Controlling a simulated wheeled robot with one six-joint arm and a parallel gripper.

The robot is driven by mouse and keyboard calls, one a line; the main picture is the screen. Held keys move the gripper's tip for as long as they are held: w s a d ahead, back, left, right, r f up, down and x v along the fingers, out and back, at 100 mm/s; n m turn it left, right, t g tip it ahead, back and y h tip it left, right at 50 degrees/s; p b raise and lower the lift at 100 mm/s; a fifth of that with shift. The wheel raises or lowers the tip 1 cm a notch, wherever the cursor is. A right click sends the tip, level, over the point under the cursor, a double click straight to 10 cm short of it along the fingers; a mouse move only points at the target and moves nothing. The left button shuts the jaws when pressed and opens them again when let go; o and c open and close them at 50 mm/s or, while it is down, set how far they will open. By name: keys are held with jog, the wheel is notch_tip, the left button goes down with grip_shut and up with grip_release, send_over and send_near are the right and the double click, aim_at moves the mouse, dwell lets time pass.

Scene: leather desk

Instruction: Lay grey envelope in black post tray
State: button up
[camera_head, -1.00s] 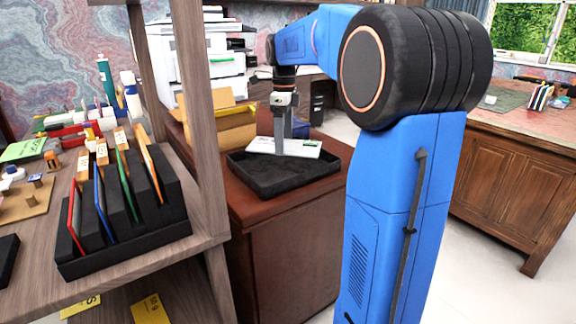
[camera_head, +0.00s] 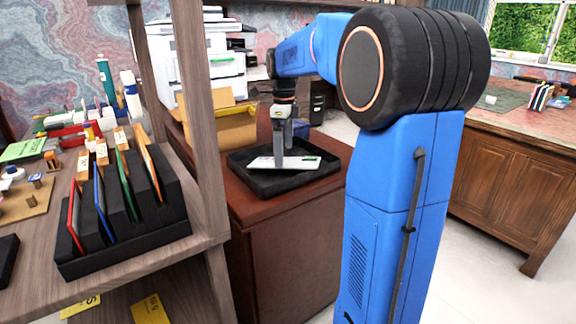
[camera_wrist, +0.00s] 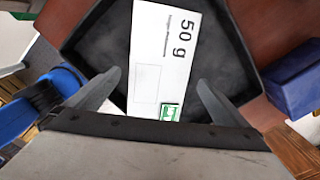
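The pale grey-white envelope (camera_head: 300,160), printed "50 g" with a green mark, lies flat within the black post tray (camera_head: 262,190). In the wrist view the envelope (camera_wrist: 160,55) shows between my fingers, over the dark floor of the tray (camera_wrist: 100,45). My gripper (camera_head: 280,163) is low over the tray, pointing down. In the wrist view my gripper (camera_wrist: 160,78) has its fingers spread wider than the envelope, with a gap at the left finger. The envelope's lower end is partly hidden by my gripper body.
The tray stands on a reddish-brown cabinet (camera_head: 275,225). A cardboard box (camera_head: 225,125) and a blue box (camera_wrist: 295,92) stand close to it. A wooden shelf post (camera_head: 200,110) and a black rack (camera_head: 125,225) of coloured folders are at the left.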

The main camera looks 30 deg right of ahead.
notch_tip(320, 180, up, 17)
jog(key=shift+r, duration=0.2)
dwell(0.5)
dwell(0.3)
jog(key=s+a+f+n+t, duration=0.1)
jog(key=s+a+f+n, duration=0.4)
jog(key=s+n, duration=0.25)
jog(key=s+a+f+n+t, duration=0.1)
jog(key=s+a+f+n, duration=0.45)
jog(key=s, duration=0.25)
jog(key=s+a+f+n+t, duration=0.1)
jog(key=s+a+f+n, duration=0.1)
jog(key=s+f+n, duration=0.5)
jog(key=s+a+f+n+t, duration=0.1)
jog(key=s+a+f+n, duration=0.2)
jog(key=s+f+n, duration=0.4)
notch_tip(320, 180, down, 3)
jog(key=shift+s+a+f+t, duration=0.15)
jog(key=shift+s+t, duration=0.2)
jog(key=shift+t, duration=0.05)
